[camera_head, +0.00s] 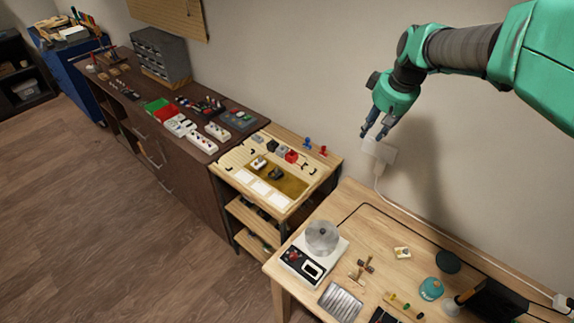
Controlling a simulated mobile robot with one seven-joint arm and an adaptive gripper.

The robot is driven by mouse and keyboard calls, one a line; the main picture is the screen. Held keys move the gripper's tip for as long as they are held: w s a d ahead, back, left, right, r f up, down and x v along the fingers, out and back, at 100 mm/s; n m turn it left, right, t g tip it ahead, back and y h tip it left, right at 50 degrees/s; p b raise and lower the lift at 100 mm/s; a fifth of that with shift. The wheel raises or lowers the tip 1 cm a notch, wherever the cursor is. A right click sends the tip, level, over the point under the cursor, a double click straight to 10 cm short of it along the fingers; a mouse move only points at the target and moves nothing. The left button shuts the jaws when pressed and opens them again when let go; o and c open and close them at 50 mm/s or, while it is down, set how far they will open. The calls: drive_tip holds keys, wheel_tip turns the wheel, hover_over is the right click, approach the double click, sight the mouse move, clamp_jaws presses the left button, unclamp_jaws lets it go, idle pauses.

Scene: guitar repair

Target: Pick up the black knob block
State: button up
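My gripper (373,134) hangs in the air at the upper right, in front of the wall, with its fingers pointing down. The fingers are apart with nothing between them. On the small wooden stand (240,159), a small black block (271,146) sits near the back edge, beside a grey block and a red block (292,156). Another dark piece (276,174) lies on the brownish area in the middle of the stand. Both are too small to tell which is the black knob block. My gripper is above and to the right of them, touching neither.
Red and blue clamp-like pieces (322,151) stand at the stand's back right edge. White cards (262,188) lie along its front. A dark cabinet with trays and boxes adjoins on the left. The wooden table at the right holds a round-topped device (322,237) and tools.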

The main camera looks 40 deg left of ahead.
drive_tip(key=s+a+f+n, duration=0.1)
drive_tip(key=a+f+n, duration=0.1)
drive_tip(key=a+f, duration=0.4)
drive_tip(key=s+a+f+n+g+p, duration=0.1)
drive_tip(key=s+a+f, duration=0.1)
drive_tip(key=a+f, duration=0.5)
drive_tip(key=s+a+f+n+g, duration=0.1)
drive_tip(key=a+f, duration=0.5)
drive_tip(key=a, duration=1)
drive_tip(key=shift+s+a+f+n, duration=0.15)
drive_tip(key=shift+s+n, duration=0.3)
drive_tip(key=shift+n, duration=0.35)
hover_over(278, 169)
drive_tip(key=d, duration=0.1)
drive_tip(key=shift+d+f, duration=0.15)
drive_tip(key=shift+f, duration=4)
drive_tip(key=shift+f, duration=0.1)
drive_tip(key=shift+b+x, duration=0.65)
drive_tip(key=shift+x, duration=1.85)
